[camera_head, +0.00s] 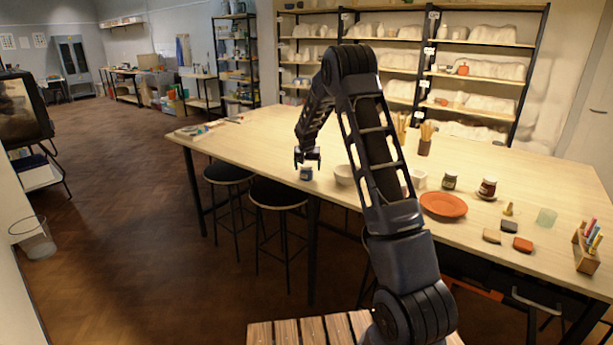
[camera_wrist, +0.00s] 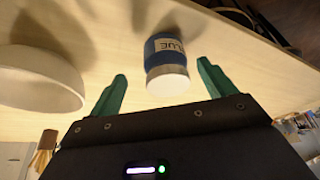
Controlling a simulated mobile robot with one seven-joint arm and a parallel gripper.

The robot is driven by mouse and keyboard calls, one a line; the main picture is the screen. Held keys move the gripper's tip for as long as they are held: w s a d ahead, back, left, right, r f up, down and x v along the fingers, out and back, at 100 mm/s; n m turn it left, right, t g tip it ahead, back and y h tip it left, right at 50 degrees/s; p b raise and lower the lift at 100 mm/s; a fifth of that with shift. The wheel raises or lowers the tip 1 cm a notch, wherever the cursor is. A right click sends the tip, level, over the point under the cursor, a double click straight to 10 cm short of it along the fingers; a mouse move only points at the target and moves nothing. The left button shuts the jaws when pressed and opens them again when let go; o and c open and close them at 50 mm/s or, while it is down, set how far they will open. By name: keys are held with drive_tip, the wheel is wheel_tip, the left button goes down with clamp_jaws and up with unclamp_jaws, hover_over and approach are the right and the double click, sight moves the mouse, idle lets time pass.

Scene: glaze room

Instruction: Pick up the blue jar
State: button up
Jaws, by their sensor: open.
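The blue jar (camera_head: 306,173) stands on the wooden table (camera_head: 255,140) near its front edge. In the wrist view the blue jar (camera_wrist: 165,62) has a blue band with a label reading "BLUE" and a pale end facing me. My gripper (camera_head: 307,158) is right above the jar in the head view. In the wrist view my gripper (camera_wrist: 165,90) shows two green fingers spread apart, with the jar just beyond and between their tips. The fingers do not appear to touch it, and nothing is held.
A white bowl (camera_wrist: 40,78) lies close beside the jar; it also shows in the head view (camera_head: 344,175). An orange plate (camera_head: 443,205) and dark jars (camera_head: 487,187) are farther right. Stools (camera_head: 278,195) stand under the front edge. The table's left part is mostly clear.

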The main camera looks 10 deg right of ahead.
sight(306, 171)
drive_tip(key=shift+w+a+x, duration=0.1)
drive_tip(key=shift+w+x, duration=0.05)
drive_tip(key=shift+x, duration=1.2)
drive_tip(key=shift+w+a+x, duration=0.15)
drive_tip(key=shift+w+x, duration=0.05)
drive_tip(key=shift+x, duration=1.15)
drive_tip(key=shift+r, duration=0.2)
drive_tip(key=c, duration=1.2)
drive_tip(key=shift+r, duration=0.1)
